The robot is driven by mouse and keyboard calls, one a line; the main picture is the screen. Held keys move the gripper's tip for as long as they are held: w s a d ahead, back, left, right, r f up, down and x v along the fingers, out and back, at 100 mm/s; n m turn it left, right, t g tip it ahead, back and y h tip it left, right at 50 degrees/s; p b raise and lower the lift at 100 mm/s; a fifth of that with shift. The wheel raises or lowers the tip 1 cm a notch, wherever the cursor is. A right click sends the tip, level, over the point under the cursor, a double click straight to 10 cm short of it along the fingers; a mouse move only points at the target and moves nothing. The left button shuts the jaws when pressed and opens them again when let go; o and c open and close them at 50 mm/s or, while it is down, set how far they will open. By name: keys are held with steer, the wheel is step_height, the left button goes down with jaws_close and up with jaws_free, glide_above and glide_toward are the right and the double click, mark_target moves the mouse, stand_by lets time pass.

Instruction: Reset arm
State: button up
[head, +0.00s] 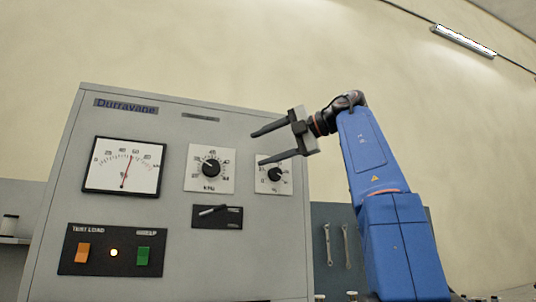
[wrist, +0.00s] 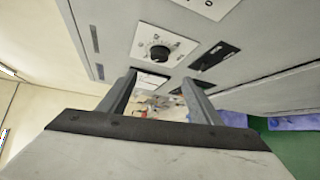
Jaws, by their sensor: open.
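My gripper (head: 257,148) is open and empty in the head view, raised at the right part of the grey Durravane panel (head: 262,118). Its two dark fingers point left, one above the other, and the lower one overlaps the edge of the right dial's plate in the picture. I cannot tell whether it touches the panel. In the wrist view the two fingers (wrist: 160,84) stand apart with nothing between them held. My blue arm rises at the right of the panel.
A lamp between the switches glows. Wrenches (head: 328,245) hang behind my arm.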

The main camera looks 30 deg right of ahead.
steer(key=shift+s+d, duration=0.25)
steer(key=shift+s, duration=0.15)
steer(key=shift+r, duration=0.1)
